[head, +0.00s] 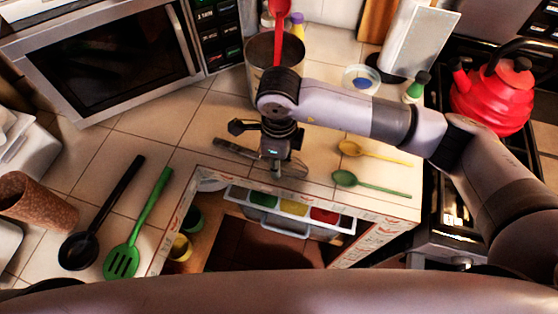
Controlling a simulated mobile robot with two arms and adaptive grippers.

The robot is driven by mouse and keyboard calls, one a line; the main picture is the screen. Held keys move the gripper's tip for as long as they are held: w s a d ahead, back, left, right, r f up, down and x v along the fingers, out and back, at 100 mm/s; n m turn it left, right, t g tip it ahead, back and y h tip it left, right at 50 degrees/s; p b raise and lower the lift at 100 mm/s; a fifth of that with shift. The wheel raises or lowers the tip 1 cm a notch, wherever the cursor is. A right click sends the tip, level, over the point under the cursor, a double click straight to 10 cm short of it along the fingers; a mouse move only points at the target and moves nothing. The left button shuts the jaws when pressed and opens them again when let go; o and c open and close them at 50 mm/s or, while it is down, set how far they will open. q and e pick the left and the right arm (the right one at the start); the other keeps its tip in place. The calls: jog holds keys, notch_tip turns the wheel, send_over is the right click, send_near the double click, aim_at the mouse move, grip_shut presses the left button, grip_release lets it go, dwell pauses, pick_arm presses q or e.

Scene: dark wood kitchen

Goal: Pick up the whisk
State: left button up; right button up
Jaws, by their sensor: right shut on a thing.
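The whisk (236,150) lies low over the tiled counter near its front edge, at the middle of the head view. Its dark handle points left and its thin wire end shows faintly to the right. My right gripper (277,172) points down at it from above and is shut on it, hiding its middle part. I cannot tell whether the whisk still touches the counter. My left gripper is not in view.
A black ladle (104,212) and green slotted spatula (138,225) lie left. Yellow (372,153) and green (370,185) spoons lie right. A pot (262,52) stands behind; a red kettle (492,97) is right.

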jog(key=shift+c, duration=0.9)
jog(key=shift+r, duration=0.15)
